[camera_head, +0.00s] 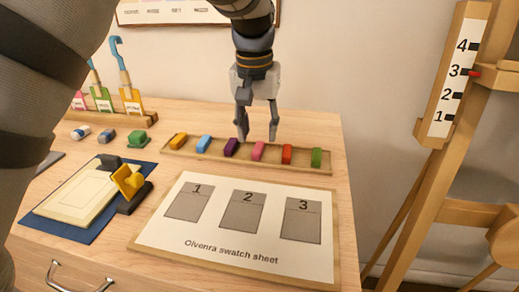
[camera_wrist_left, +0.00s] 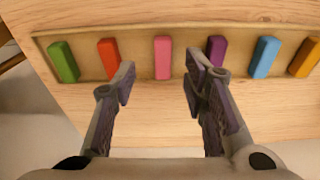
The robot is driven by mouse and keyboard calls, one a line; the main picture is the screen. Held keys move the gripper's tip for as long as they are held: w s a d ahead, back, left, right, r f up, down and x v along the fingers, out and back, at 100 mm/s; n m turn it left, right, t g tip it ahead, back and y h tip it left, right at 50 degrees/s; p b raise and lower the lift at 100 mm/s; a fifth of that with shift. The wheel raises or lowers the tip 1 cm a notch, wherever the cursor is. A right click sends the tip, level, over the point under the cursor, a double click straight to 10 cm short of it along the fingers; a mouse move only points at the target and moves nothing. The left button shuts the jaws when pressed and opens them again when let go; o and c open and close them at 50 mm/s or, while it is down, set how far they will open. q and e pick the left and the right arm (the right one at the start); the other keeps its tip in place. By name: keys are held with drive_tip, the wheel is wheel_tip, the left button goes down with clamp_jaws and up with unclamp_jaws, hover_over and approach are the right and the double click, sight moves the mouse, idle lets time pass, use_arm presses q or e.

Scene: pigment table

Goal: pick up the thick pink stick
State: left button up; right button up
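The pink stick (camera_head: 258,151) lies in a shallow wooden tray (camera_head: 329,162), between the purple stick (camera_head: 231,147) and the red stick (camera_head: 287,154). My left gripper (camera_head: 257,137) points down above the tray, open and empty, with its fingertips above and to either side of the pink stick. In the left wrist view the pink stick (camera_wrist_left: 163,57) shows whole between the two fingertips (camera_wrist_left: 160,76) and does not appear touched. My right gripper is not in view.
The tray also holds orange (camera_head: 178,141), blue (camera_head: 204,144) and green (camera_head: 316,157) sticks. A swatch sheet (camera_head: 170,235) lies in front. A yellow object on a dark base (camera_head: 135,198) stands left. A wooden easel (camera_head: 420,200) stands to the right.

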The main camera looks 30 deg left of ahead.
sight(258, 147)
use_arm(q)
drive_tip(key=f, duration=0.1)
drive_tip(key=w+f, duration=0.1)
drive_tip(key=f, duration=0.2)
drive_tip(key=shift+w+a+f, duration=0.2)
drive_tip(key=shift+a+f, duration=0.15)
drive_tip(key=shift+r, duration=0.1)
clamp_jaws()
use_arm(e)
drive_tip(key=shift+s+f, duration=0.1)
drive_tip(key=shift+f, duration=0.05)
use_arm(q)
drive_tip(key=shift+r, duration=0.1)
